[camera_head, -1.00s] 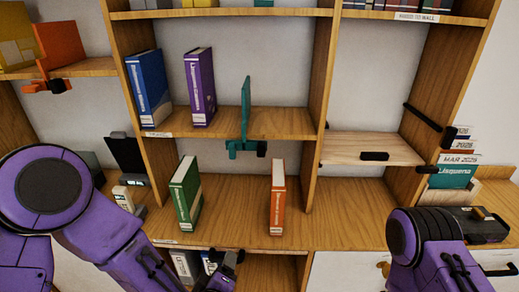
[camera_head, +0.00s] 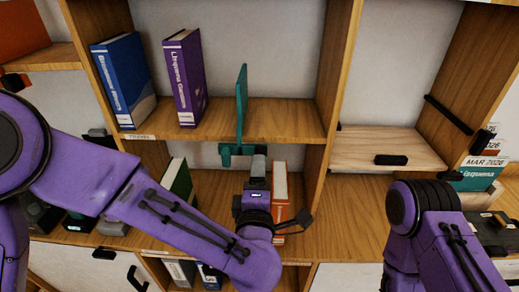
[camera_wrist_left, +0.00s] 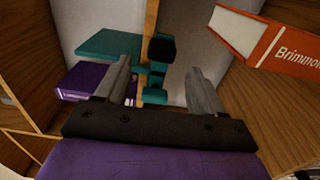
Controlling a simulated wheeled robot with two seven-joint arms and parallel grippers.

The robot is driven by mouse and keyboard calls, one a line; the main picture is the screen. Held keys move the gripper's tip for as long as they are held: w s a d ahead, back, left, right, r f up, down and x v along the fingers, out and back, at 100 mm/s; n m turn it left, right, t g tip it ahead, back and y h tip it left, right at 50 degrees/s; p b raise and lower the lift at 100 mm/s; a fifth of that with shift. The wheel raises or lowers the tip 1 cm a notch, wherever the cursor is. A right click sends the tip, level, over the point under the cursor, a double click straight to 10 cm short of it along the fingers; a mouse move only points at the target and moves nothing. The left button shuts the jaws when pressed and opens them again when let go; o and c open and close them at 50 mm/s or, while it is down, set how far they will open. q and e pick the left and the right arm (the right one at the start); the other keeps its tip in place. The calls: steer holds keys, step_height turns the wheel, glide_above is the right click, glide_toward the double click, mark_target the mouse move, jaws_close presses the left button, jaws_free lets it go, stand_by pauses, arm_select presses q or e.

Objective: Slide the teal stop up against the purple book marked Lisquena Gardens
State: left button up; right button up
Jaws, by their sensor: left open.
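The purple book (camera_head: 185,80) marked Lisquena Gardens stands tilted on the middle shelf, beside a blue book. The teal stop (camera_head: 241,100) stands to its right, with a clear gap between them. The stop's clamp hangs at the shelf's front edge. My left gripper (camera_head: 258,165) is open, just below and in front of the stop. In the left wrist view, the stop's clamp with its black knob (camera_wrist_left: 161,49) shows beyond and between the open fingers (camera_wrist_left: 160,80); contact cannot be told. The purple book (camera_wrist_left: 88,82) shows there at left. My right gripper is out of view.
The blue book (camera_head: 124,80) is left of the purple one. An orange book (camera_head: 280,195) stands on the lower shelf, close right of my left gripper. A green book (camera_head: 178,180) is partly behind my left arm. The shelf right of the stop is clear.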

arm_select(q)
steer(key=w+p, duration=0.2)
steer(key=w, duration=0.5)
steer(key=shift+w+d+f, duration=0.1)
steer(key=shift+w, duration=0.25)
